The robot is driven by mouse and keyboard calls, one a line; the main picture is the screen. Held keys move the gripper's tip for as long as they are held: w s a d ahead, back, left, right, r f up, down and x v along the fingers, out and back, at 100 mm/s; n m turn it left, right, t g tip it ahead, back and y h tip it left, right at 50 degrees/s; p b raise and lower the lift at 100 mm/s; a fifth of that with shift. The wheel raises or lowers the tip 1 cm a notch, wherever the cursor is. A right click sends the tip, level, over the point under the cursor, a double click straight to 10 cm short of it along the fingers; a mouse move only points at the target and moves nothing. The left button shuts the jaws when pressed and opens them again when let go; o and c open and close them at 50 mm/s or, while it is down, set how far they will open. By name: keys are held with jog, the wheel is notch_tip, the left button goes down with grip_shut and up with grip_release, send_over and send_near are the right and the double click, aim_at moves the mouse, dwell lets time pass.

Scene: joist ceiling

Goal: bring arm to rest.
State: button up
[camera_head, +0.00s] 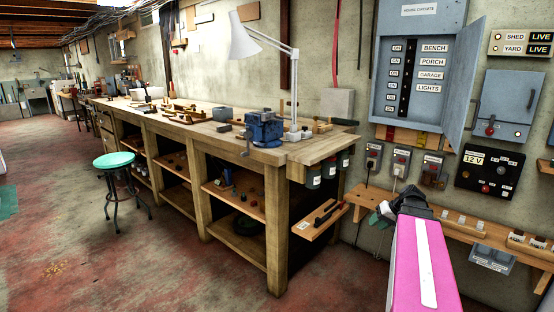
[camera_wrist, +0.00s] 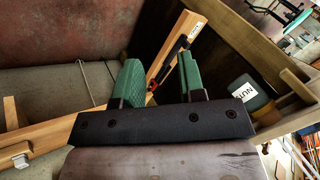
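My gripper (camera_wrist: 159,68) shows in the wrist view with two green fingers standing apart on a dark mounting bar. It is open, and I see nothing held between the fingers. In the head view my gripper (camera_head: 381,213) is small and partly hidden behind my own pink and black arm. It is in front of the wall, near the left end of a narrow wooden shelf (camera_head: 455,225) and right of the workbench's end.
The long wooden workbench (camera_head: 225,133) runs along the wall, with a blue vise (camera_head: 263,130) near its end. A small tool ledge (camera_head: 318,221) juts from that end. An open electrical panel (camera_head: 420,68) hangs above. A green-topped stool (camera_head: 114,161) stands left; floor in front is clear.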

jog(key=s+a+f+g+h, duration=0.2)
jog(key=s+a+f, duration=0.3)
jog(key=a, duration=0.5)
jog(key=s+a+f+g+h, duration=0.1)
jog(key=s+a+f+h, duration=0.2)
jog(key=a+f, duration=0.6)
jog(key=shift+s+a+f+g+h, duration=0.35)
jog(key=shift+s+a, duration=0.45)
jog(key=shift+s, duration=0.3)
jog(key=shift+d, duration=0.15)
